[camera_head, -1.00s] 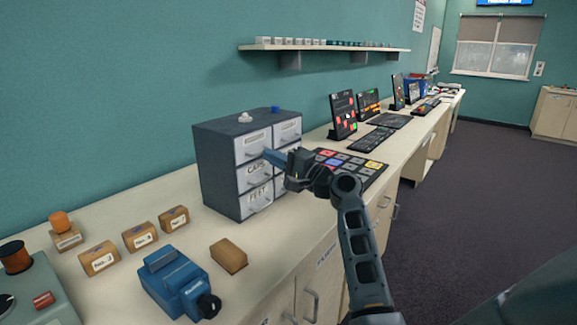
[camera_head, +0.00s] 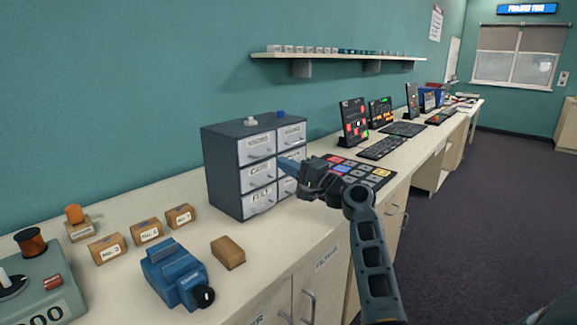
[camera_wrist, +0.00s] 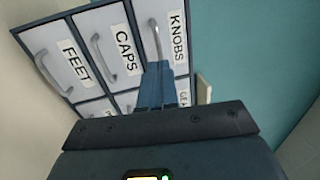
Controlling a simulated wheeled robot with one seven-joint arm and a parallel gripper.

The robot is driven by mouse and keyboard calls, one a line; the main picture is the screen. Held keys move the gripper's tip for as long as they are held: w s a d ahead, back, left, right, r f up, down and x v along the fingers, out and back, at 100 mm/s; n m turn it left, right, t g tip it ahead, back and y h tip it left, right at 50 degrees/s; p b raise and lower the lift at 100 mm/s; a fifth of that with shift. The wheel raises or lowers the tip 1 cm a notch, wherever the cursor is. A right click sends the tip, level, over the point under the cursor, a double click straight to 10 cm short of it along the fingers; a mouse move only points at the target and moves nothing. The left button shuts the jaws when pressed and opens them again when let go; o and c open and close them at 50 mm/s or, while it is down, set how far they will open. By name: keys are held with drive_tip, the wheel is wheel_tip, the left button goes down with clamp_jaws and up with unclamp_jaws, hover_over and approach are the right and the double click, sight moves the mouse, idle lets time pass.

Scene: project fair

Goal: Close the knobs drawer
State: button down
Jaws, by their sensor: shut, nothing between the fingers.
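The knobs drawer (camera_head: 257,147) is the top left drawer of a dark grey cabinet (camera_head: 222,172) on the counter. Its white front and handle also show in the wrist view (camera_wrist: 168,50), labelled KNOBS. It looks about flush with the drawers beside it; a small gap cannot be ruled out. My gripper (camera_head: 284,162) is shut and empty, its blue fingers pointing at the cabinet front. In the wrist view the fingertips (camera_wrist: 158,66) overlap the end of the knobs drawer's front; whether they touch it is unclear.
The caps drawer (camera_head: 258,174) and feet drawer (camera_head: 259,200) sit below, both apparently shut. A button pad (camera_head: 372,171) lies right of the cabinet. Small brown boxes (camera_head: 146,232) and a blue device (camera_head: 172,272) stand at the front left.

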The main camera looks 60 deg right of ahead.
drive_tip(key=b+v, duration=0.1)
drive_tip(key=v, duration=0.9)
drive_tip(key=shift+b, duration=0.35)
